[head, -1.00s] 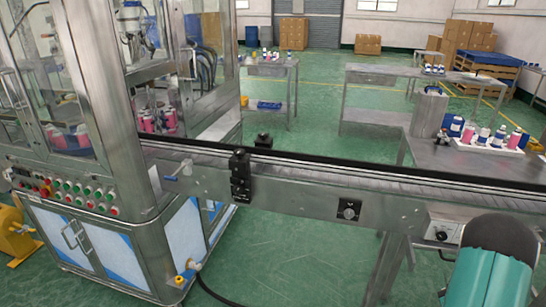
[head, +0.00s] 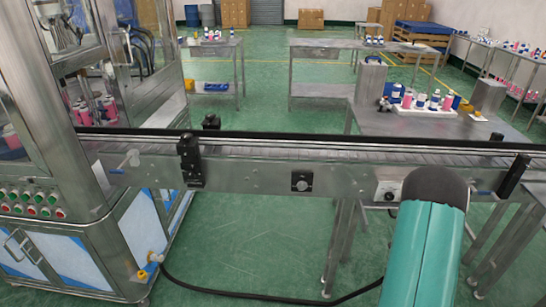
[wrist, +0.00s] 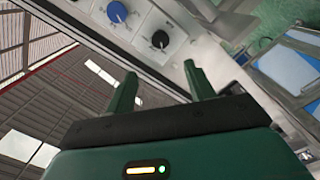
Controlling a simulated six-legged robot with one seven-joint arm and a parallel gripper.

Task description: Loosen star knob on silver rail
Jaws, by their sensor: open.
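The silver rail (head: 250,174) of the conveyor runs across the head view. A black knob (head: 302,185) sits on a small plate on its front face. Another dark knob (head: 390,195) sits on a pale plate farther right, close to my teal arm. I cannot tell whether either is star-shaped. My gripper (wrist: 160,70) shows only in the wrist view, its two green fingers apart with nothing between them. Beyond the fingers is a pale panel with a blue knob (wrist: 117,12) and a black knob (wrist: 160,39), both apart from the fingers.
A black bracket (head: 190,162) stands on the rail's left part, and another (head: 514,175) at its right. A glazed machine (head: 45,90) is at the left. A table (head: 440,124) with bottles stands behind the conveyor.

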